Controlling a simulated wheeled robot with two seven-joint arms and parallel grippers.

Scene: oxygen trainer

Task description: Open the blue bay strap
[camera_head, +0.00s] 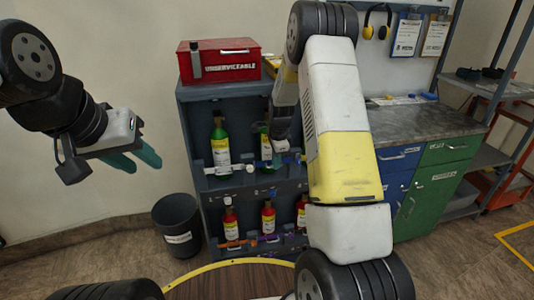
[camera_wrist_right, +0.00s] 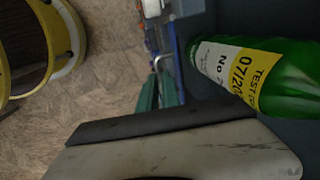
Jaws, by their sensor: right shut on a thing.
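The blue bay strap (camera_wrist_right: 181,68) shows in the right wrist view as a narrow blue band beside a green bottle (camera_wrist_right: 262,75) with a yellow and white label. My right gripper (camera_wrist_right: 159,84) has its teal fingertips close together at the strap's near end, shut on it. In the head view a bit of blue (camera_head: 277,160) shows at the upper shelf front, below my right wrist; the fingertips there are mostly hidden. The strap looks to lie across the bay front, but its fastening is not clear. My left gripper (camera_head: 136,158) is raised at the left, empty, its teal fingers apart.
The grey rack (camera_head: 190,135) holds green bottles above and several red bottles (camera_head: 229,218) below, with other straps. A red box (camera_head: 220,62) sits on top. A dark bin (camera_head: 177,226) stands left, a round wooden table (camera_head: 225,285) in front, a workbench (camera_head: 425,122) right.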

